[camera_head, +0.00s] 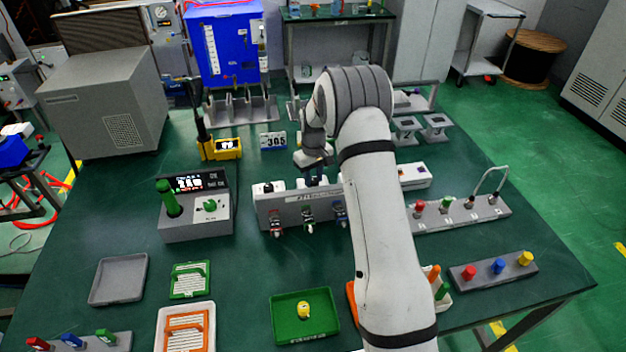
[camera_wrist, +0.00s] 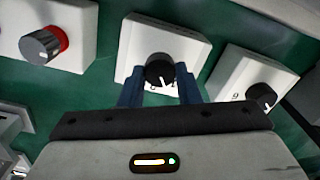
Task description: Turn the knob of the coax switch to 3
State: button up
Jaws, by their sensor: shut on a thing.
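In the wrist view, a round black knob (camera_wrist: 160,70) stands on a white box (camera_wrist: 190,49), which I take to be the coax switch. My gripper (camera_wrist: 160,80) has its two dark blue fingers on either side of the knob, shut on it. A white pointer mark shows on the knob's near side. The printed digits beside it are mostly covered, so I cannot read the setting. In the head view, my gripper (camera_head: 314,164) is low over the table behind a grey connector panel (camera_head: 295,209). The knob is hidden there by the gripper and panel.
In the wrist view, a box with a grey, red-based knob (camera_wrist: 42,46) is at left, and another black-knobbed box (camera_wrist: 260,97) is close at right. The head view shows a yellow meter (camera_head: 222,150), a control box with a green lever (camera_head: 168,200), and trays in front.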

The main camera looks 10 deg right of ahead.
jog(key=m+b, duration=0.2)
jog(key=m, duration=0.2)
jog(key=shift+f+m, duration=0.1)
jog(key=shift+m, duration=0.2)
jog(key=m+b, duration=0.1)
jog(key=m, duration=0.2)
jog(key=shift+m+b, duration=0.3)
jog(key=m+b, duration=0.1)
jog(key=m, duration=0.3)
jog(key=shift+m+b, duration=0.45)
jog(key=shift+m, duration=2.05)
jog(key=o, duration=1)
jog(key=shift+r, duration=0.2)
